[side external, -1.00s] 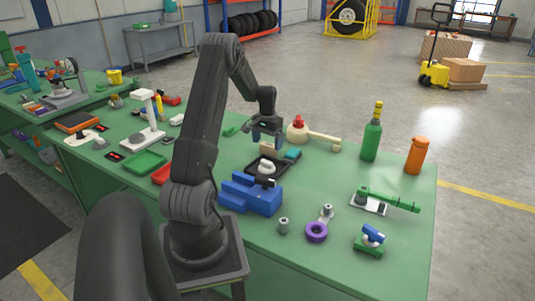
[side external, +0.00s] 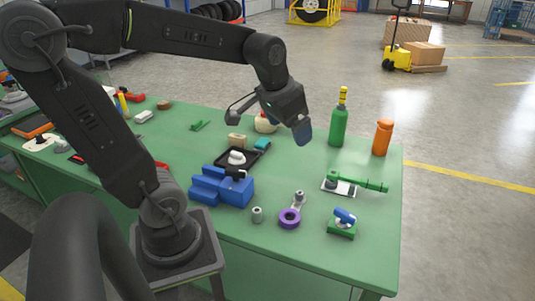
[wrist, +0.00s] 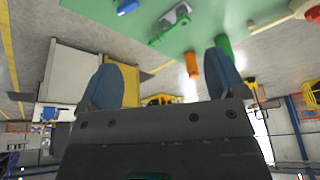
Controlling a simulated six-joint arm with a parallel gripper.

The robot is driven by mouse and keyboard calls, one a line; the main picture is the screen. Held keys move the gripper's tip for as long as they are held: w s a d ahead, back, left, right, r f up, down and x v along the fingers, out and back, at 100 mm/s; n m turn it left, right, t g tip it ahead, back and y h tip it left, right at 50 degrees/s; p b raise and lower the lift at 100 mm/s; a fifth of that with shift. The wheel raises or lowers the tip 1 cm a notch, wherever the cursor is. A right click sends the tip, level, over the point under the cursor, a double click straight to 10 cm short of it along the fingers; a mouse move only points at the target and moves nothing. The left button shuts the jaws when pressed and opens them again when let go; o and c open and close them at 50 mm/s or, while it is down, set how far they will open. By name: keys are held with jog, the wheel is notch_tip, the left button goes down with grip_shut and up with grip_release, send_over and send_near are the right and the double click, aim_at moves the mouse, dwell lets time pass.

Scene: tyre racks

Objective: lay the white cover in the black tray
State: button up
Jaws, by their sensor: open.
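The black tray (side external: 225,163) lies on the green table near its middle, behind a blue block-shaped fixture. A rounded white piece that looks like the white cover (side external: 237,157) sits inside the tray. My gripper (side external: 268,121) is raised above the table, right of and higher than the tray. Its fingers are spread wide with nothing between them. In the wrist view my gripper (wrist: 163,80) also shows two blue fingers apart and empty. The tray and cover do not show clearly there.
The blue fixture (side external: 222,187) stands in front of the tray. A tan block (side external: 237,140) and a teal block (side external: 262,143) are at its back. A green bottle (side external: 338,125) and an orange bottle (side external: 382,138) stand right. A purple ring (side external: 289,218) lies near the front edge.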

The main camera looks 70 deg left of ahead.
jog(key=s+d+m+t+h, duration=0.1)
jog(key=s+d+m, duration=0.1)
jog(key=s+d, duration=0.6)
jog(key=shift+d+f+t, duration=0.15)
jog(key=shift+f+t, duration=0.05)
jog(key=shift+t, duration=0.1)
